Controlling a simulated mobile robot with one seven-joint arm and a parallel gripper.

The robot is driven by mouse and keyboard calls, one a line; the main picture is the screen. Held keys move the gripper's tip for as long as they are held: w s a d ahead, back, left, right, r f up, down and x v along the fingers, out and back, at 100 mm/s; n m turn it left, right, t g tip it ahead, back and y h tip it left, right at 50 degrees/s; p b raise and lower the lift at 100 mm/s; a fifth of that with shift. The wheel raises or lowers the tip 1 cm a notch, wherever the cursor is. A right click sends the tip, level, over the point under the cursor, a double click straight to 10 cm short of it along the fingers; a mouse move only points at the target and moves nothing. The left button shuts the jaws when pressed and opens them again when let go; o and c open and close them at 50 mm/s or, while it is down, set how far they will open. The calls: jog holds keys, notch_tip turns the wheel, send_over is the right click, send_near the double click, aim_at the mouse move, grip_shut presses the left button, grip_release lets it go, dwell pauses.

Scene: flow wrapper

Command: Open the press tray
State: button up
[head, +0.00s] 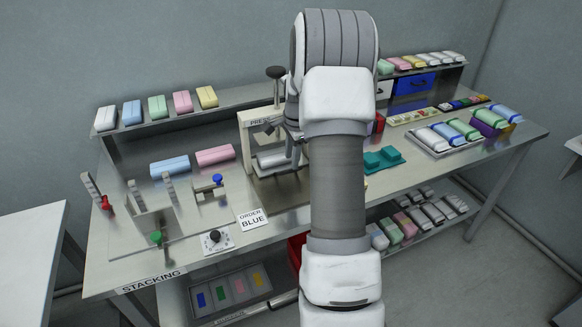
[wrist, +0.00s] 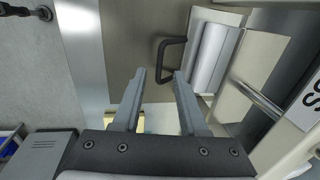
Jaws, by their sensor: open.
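The press (head: 244,138), a cream frame with a sign partly reading "PRES", stands mid-bench in the head view, partly hidden by my arm. My arm hides most of the gripper in the head view.
A white "ORDER BLUE" card (head: 252,219) and a dial box (head: 215,240) lie at the bench front. A blue-knobbed fixture (head: 210,188) stands left of the press. Wrapped packs line the back shelf (head: 225,109).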

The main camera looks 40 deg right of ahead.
aim_at(291, 171)
jog(key=shift+w+d+f, duration=0.1)
jog(key=shift+w+f, duration=0.1)
jog(key=shift+f, duration=0.8)
jog(key=shift+w+f, duration=0.2)
jog(key=shift+f, duration=0.8)
grip_shut()
